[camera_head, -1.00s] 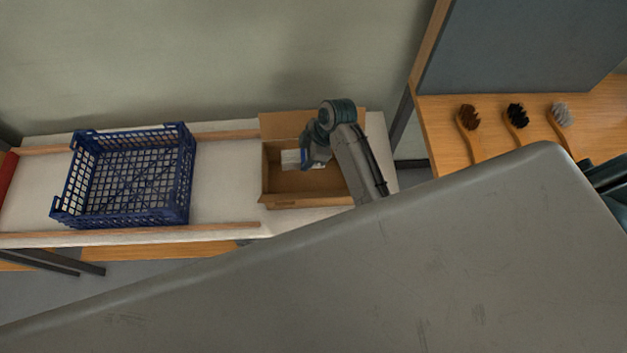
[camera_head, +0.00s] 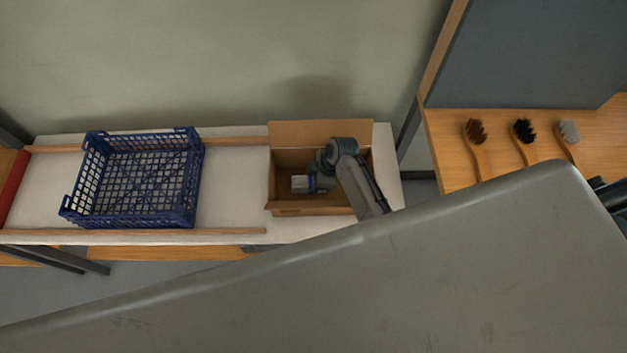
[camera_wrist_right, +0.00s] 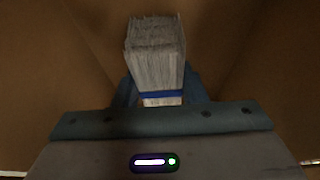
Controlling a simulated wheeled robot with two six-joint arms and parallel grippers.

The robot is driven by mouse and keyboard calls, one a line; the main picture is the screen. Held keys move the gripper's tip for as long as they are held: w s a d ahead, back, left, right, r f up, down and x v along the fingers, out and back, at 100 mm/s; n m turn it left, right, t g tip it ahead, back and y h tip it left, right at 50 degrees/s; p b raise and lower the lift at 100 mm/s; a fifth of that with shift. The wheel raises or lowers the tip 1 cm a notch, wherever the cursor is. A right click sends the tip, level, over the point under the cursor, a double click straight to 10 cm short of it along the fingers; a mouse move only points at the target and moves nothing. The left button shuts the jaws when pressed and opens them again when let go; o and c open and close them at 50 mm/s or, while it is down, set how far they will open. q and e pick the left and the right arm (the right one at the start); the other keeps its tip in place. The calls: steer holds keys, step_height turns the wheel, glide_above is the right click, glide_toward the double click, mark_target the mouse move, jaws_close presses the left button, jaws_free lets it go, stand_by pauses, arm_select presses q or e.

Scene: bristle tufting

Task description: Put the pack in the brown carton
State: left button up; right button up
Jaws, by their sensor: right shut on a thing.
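The pack is a grey-white bundle of bristles with a blue and white band; it shows in the right wrist view (camera_wrist_right: 155,55) and in the head view (camera_head: 301,184). My right gripper (camera_head: 316,184) is shut on the pack near its band, and its blue fingers (camera_wrist_right: 158,95) show on both sides of it. The gripper and pack are inside the open brown carton (camera_head: 290,211). The carton's back flap stands up. I cannot tell whether the pack touches the carton's floor. My left gripper is not in view.
A blue mesh crate (camera_head: 130,220) stands left of the carton on the white table (camera_head: 235,190) with wooden rails. Three brushes (camera_head: 525,135) lie on a wooden bench at the right. A large grey surface (camera_head: 400,290) fills the front.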

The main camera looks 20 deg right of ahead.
steer(key=o, duration=1.1)
steer(key=shift+f, duration=0.1)
steer(key=b+v, duration=0.1)
steer(key=v, duration=1.1)
